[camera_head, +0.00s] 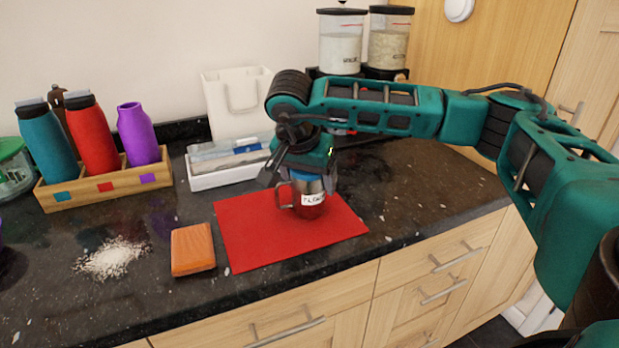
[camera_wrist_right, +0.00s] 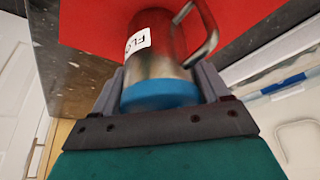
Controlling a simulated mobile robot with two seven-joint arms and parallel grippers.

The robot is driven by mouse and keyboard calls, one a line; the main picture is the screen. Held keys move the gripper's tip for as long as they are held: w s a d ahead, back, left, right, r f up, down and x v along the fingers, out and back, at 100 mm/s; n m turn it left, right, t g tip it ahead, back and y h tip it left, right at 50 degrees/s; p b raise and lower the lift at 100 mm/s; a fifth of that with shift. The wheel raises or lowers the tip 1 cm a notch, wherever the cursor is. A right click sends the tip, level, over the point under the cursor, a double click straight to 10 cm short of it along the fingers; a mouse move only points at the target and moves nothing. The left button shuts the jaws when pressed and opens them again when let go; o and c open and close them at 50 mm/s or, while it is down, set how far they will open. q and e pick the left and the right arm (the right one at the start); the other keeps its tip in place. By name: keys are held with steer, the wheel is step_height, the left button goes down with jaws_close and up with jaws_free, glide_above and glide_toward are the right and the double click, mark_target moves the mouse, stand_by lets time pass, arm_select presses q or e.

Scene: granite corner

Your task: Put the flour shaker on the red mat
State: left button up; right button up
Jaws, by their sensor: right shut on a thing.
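The flour shaker (camera_head: 310,200) is a metal cup with a side handle, a white label and a blue top. It is upright at the red mat (camera_head: 255,241), over the mat's back right part. I cannot tell for certain whether its base touches the mat. My right gripper (camera_head: 300,178) comes down from above and is shut on the shaker near its blue top. In the right wrist view the shaker (camera_wrist_right: 155,60) sits between the two fingers (camera_wrist_right: 160,88), with the red mat (camera_wrist_right: 100,22) beyond it. My left gripper is not in view.
An orange sponge (camera_head: 193,249) and a spill of white powder (camera_head: 111,258) lie left of the mat. A wooden rack (camera_head: 105,186) with several bottles stands at the back left. A white tray (camera_head: 215,179) lies behind the mat. The counter's front edge is close to the mat.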

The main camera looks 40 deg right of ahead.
steer(key=shift+f, duration=0.15)
steer(key=o, duration=1.1)
steer(key=shift+o, duration=0.2)
steer(key=shift+r, duration=0.35)
steer(key=v, duration=1.2)
steer(key=shift+p, duration=0.3)
steer(key=shift+s+f, duration=0.15)
steer(key=shift+f, duration=0.05)
